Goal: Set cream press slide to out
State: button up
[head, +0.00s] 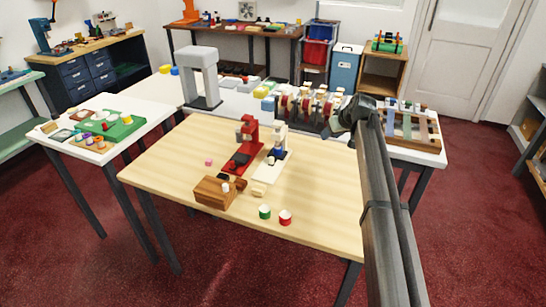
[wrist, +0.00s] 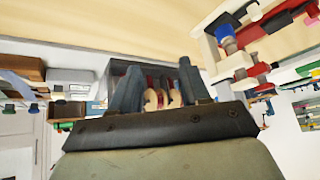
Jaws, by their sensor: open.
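The cream press (head: 268,172) stands on the light wooden table, right beside a red press (head: 243,158). A blue part (head: 278,151) shows on the cream press. The exact position of its slide is too small to tell. In the wrist view the cream press (wrist: 212,52) is at the upper right, with its blue part (wrist: 228,42). My gripper (head: 340,122) is up and to the right of the cream press in the head view, apart from it. In the wrist view my gripper (wrist: 160,82) has its two fingers spread, and I see nothing held.
A wooden block (head: 213,192) stands left of the presses. A green pot (head: 264,213) and a red pot (head: 285,218) stand in front, and a small pink block (head: 209,161) lies at left. A grey arch (head: 199,75) and a rack of reels (head: 305,108) stand behind.

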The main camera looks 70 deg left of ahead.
aim_at(272, 158)
jog(key=s+a+r+h, duration=0.1)
jog(key=s+a, duration=0.1)
jog(key=s, duration=0.8)
jog(key=s+a+r+h, duration=0.1)
jog(key=s+a+h, duration=0.1)
jog(key=s, duration=0.7)
jog(key=shift+n, duration=0.4)
jog(key=x, duration=1.4)
jog(key=shift+a, duration=0.4)
grip_shut()
